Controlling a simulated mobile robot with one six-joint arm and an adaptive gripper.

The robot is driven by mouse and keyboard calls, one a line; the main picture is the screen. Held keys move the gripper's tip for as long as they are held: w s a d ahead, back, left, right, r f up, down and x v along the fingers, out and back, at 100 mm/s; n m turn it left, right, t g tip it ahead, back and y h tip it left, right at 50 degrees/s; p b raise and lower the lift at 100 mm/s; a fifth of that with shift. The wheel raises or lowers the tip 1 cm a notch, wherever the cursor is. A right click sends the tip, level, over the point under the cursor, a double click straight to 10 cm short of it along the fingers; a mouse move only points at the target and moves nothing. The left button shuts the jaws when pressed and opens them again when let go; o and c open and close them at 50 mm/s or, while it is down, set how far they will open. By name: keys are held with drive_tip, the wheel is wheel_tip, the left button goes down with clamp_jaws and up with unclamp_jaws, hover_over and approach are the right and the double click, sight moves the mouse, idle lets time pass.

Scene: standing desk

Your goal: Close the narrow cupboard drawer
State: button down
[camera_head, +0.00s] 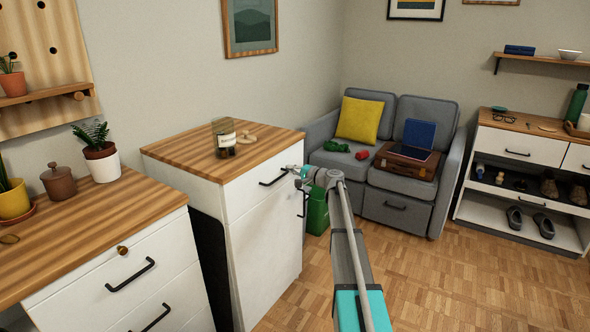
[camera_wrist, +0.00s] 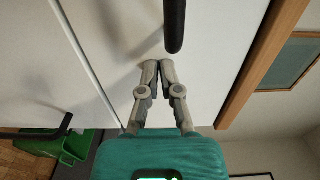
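The narrow cupboard (camera_head: 262,253) is white with a wooden top and stands in the middle of the head view. Its top drawer (camera_head: 245,190) has a white front and a black bar handle (camera_head: 272,178). The front looks flush or nearly flush with the top's edge; I cannot tell whether a small gap remains. My gripper (camera_head: 293,170) is at the right end of the drawer front, by the handle. In the wrist view my gripper (camera_wrist: 158,64) has its fingertips together with nothing between them, at or very near the white drawer front (camera_wrist: 212,75), beside the handle (camera_wrist: 174,25).
A jar (camera_head: 224,140) and small pale items stand on the cupboard top. A green bin (camera_head: 317,212) is on the floor behind my gripper. A wooden-topped drawer unit (camera_head: 110,215) stands at left, a grey sofa (camera_head: 400,178) behind. The wooden floor (camera_head: 460,285) at front right is clear.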

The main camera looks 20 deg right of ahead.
drive_tip(key=shift+w+a, duration=0.1)
drive_tip(key=shift+w, duration=0.35)
drive_tip(key=v, duration=1.5)
drive_tip(key=shift+a, duration=0.15)
drive_tip(key=shift+f, duration=0.1)
drive_tip(key=s+a+f+n+g+h, duration=0.1)
drive_tip(key=s+a+f+n+g, duration=0.35)
drive_tip(key=a, duration=0.75)
drive_tip(key=s+a+f+n+g, duration=0.2)
drive_tip(key=s+a+f+g, duration=0.4)
drive_tip(key=a, duration=0.7)
drive_tip(key=s+a+f+n+g+h, duration=0.2)
drive_tip(key=s+a+f+h, duration=0.1)
drive_tip(key=s, duration=0.4)
drive_tip(key=s+a+f+n+g+h, duration=0.1)
drive_tip(key=s+a+f+h, duration=0.15)
drive_tip(key=s, duration=0.55)
drive_tip(key=s+a+f+n+g+h, duration=0.2)
drive_tip(key=s+a+f+h, duration=0.1)
drive_tip(key=s, duration=0.4)
wheel_tip(320, 180, up, 37)
drive_tip(key=p, duration=3.6)
drive_tip(key=shift+w+p, duration=0.3)
drive_tip(key=shift+w, duration=0.05)
